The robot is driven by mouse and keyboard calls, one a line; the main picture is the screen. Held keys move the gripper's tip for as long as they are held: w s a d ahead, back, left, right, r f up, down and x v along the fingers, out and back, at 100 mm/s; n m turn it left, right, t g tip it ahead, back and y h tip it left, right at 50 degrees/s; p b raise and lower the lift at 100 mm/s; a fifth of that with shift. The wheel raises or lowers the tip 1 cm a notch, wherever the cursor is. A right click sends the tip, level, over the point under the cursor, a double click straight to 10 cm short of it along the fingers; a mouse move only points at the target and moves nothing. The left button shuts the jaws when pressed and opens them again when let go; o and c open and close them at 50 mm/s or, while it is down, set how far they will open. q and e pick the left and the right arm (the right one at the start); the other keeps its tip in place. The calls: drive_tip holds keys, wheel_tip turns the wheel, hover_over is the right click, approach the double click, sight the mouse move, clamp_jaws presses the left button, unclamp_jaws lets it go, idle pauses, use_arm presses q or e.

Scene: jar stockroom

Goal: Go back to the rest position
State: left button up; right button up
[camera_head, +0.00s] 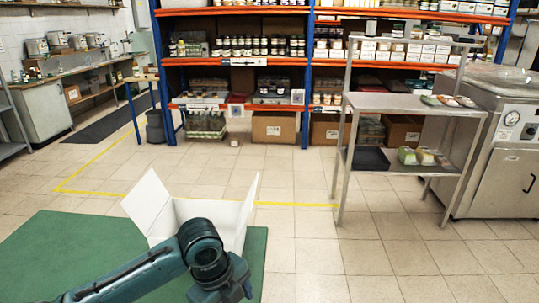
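My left arm comes in from the lower left, dark teal. Its end, with my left gripper (226,290), is at the bottom of the picture, in front of an open white box (232,212). The fingertips do not show clearly, so I cannot tell whether it is open or shut, or whether it holds anything. The arm hides the near part of the box and I cannot see into it fully. The box has raised flaps and stands at the edge of a green mat (85,245). My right gripper is not in view.
A metal rack (405,103) with small packages stands at the right, next to a steel machine (497,145). An orange and blue shelf (235,62) full of jars spans the back. A bench (45,110) is at the left. Tiled floor (330,262) is clear right of the box.

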use_arm(q)
drive_tip(key=s+d+f+n+t+h+p, duration=0.35)
drive_tip(key=d+n+h, duration=0.2)
drive_tip(key=n, duration=0.35)
drive_tip(key=s+a+n+t, duration=0.1)
drive_tip(key=n, duration=0.1)
drive_tip(key=a+f+n+t+y+p, duration=0.1)
drive_tip(key=n, duration=0.2)
drive_tip(key=s+a+n+t, duration=0.1)
drive_tip(key=n+t, duration=0.1)
drive_tip(key=shift+s+a+f+n, duration=0.1)
drive_tip(key=shift+s+f+n, duration=0.2)
drive_tip(key=shift+n, duration=0.1)
drive_tip(key=s+a+f+n+t+y+p, duration=0.1)
drive_tip(key=s+a+n+t+y, duration=0.1)
drive_tip(key=s+a+n, duration=0.3)
drive_tip(key=s+a+y, duration=0.1)
drive_tip(key=a, duration=0.1)
drive_tip(key=shift+a+n+t+p, duration=0.3)
drive_tip(key=shift+a+t+p, duration=0.05)
drive_tip(key=shift+a, duration=0.05)
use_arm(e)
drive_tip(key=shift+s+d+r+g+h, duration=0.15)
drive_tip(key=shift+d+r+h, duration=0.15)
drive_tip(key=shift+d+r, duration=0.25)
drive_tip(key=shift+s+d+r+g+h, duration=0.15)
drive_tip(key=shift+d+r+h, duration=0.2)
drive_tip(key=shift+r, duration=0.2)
